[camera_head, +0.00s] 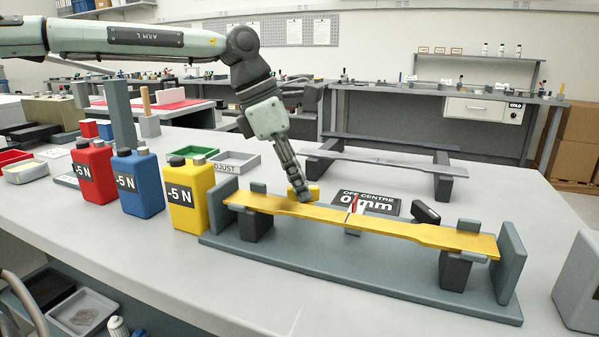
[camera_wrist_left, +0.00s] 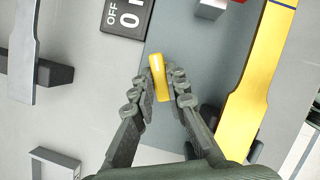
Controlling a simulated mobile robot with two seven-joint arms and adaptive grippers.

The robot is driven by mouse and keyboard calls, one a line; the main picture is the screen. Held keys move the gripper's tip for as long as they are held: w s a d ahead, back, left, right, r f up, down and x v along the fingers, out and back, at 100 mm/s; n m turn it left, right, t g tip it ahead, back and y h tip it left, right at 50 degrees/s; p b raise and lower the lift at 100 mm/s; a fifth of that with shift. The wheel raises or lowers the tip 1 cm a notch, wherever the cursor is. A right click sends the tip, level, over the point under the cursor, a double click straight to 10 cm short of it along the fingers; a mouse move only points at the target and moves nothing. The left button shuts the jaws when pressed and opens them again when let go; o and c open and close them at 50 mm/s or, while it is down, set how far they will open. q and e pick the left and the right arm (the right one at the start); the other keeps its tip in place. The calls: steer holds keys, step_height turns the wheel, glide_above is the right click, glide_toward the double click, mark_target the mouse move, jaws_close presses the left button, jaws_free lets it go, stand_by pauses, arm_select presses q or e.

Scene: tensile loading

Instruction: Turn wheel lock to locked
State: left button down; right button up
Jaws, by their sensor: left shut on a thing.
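My left gripper (camera_head: 304,192) reaches down behind the left half of a long yellow bar. It is shut on a small yellow block-like handle (camera_head: 314,193), which also shows between the fingertips in the left wrist view (camera_wrist_left: 159,74). The handle sits close behind the yellow bar (camera_head: 400,227), apart from it in the wrist view. I cannot tell whether this handle is the wheel lock; no lock marking is readable, and what lies under the handle is hidden. The bar rests on dark supports on a grey-blue base (camera_head: 350,274). My right gripper is not in view.
A red pointer (camera_head: 354,203) stands before an "OFF CENTRE 0 mm" sign (camera_head: 381,204). A dark angled block (camera_head: 426,212) is right of it. Red (camera_head: 94,172), blue (camera_head: 138,184) and yellow (camera_head: 188,197) "-5 N" containers stand left. A grey bar on supports (camera_head: 385,163) lies behind.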

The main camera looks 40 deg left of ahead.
arm_select(q)
steer(key=m+p, duration=0.1)
steer(key=m, duration=0.2)
steer(key=shift+w+r+g+h, duration=0.1)
steer(key=shift+w+g+h, duration=0.05)
steer(key=shift+g+h, duration=0.25)
steer(key=shift+m+g+p, duration=0.3)
steer(key=shift+m, duration=0.6)
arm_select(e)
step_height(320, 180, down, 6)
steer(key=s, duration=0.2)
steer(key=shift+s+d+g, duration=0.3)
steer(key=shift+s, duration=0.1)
arm_select(q)
steer(key=c, duration=1.5)
jaws_free()
steer(key=shift+c, duration=0.2)
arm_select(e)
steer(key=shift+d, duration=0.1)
arm_select(q)
steer(key=v, duration=1.2)
